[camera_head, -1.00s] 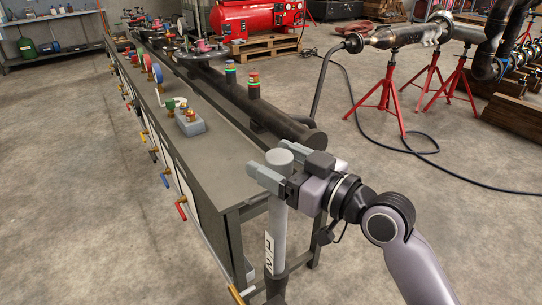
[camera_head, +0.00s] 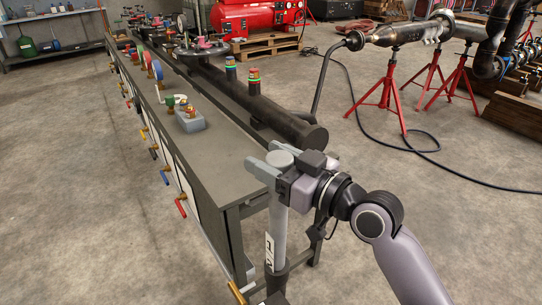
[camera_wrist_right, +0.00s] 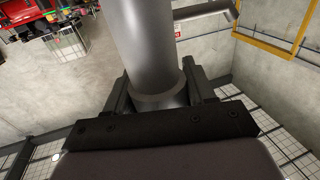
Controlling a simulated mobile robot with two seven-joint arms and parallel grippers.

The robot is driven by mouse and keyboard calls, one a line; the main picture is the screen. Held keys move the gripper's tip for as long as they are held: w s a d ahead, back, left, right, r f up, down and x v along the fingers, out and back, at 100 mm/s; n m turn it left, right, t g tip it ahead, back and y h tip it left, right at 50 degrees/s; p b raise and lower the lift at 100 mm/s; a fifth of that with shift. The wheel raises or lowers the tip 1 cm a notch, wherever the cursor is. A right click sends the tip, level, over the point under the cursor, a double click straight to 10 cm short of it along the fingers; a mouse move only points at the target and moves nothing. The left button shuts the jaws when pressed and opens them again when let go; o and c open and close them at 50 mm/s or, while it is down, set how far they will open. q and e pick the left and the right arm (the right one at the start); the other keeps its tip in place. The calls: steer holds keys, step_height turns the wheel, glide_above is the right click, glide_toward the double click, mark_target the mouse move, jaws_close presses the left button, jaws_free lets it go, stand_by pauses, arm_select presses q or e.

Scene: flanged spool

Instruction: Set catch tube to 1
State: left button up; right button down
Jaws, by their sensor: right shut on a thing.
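The catch tube (camera_head: 279,215) is a grey upright cylinder with a flat round top, at the near end of the bench in the head view. Its lower end sits in a dark sleeve (camera_head: 276,283). A white label low on the tube shows a "1", with part of another mark below it. My right gripper (camera_head: 280,164) is shut around the tube just below its top. In the right wrist view the tube (camera_wrist_right: 142,45) stands between the two fingers. My left gripper is not in view.
A long grey bench (camera_head: 212,160) carries a dark horizontal pipe (camera_head: 270,112), valves and a small grey block (camera_head: 190,121). Coloured handles line its left side. Red stands (camera_head: 385,95) and a black hose (camera_head: 450,170) are on the floor at right.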

step_height(320, 180, down, 6)
steer(key=b, duration=0.2)
steer(key=shift+b, duration=0.3)
steer(key=shift+c, duration=2.4)
jaws_free()
steer(key=shift+r, duration=0.1)
steer(key=v, duration=0.7)
steer(key=shift+d, duration=0.1)
